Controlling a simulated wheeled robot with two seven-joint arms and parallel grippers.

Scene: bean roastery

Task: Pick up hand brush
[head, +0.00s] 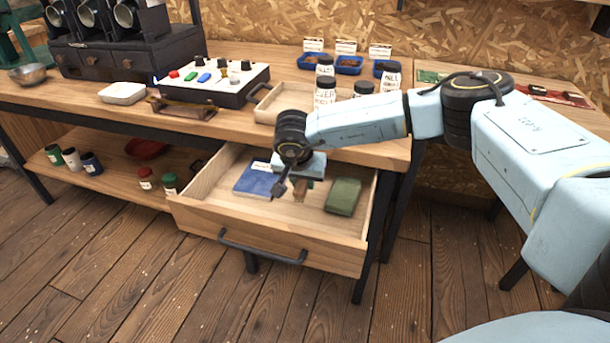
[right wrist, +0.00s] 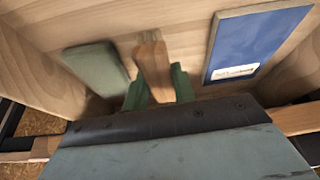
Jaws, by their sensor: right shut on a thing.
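The hand brush shows as a brown wooden piece (head: 300,188) in the open drawer (head: 270,243), below my right gripper (head: 301,186). In the right wrist view, its wooden handle (right wrist: 153,65) lies between the two green fingers of my right gripper (right wrist: 158,88), which is shut on it. The rest of the brush is hidden by the fingers and the gripper body. My left gripper is in neither view.
In the drawer, a blue booklet (head: 256,180) lies left of the gripper and a green block (head: 343,196) lies right. The worktop (head: 350,143) is above and behind, with a control box (head: 212,82) and labelled jars (head: 325,92). Drawer walls surround the gripper.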

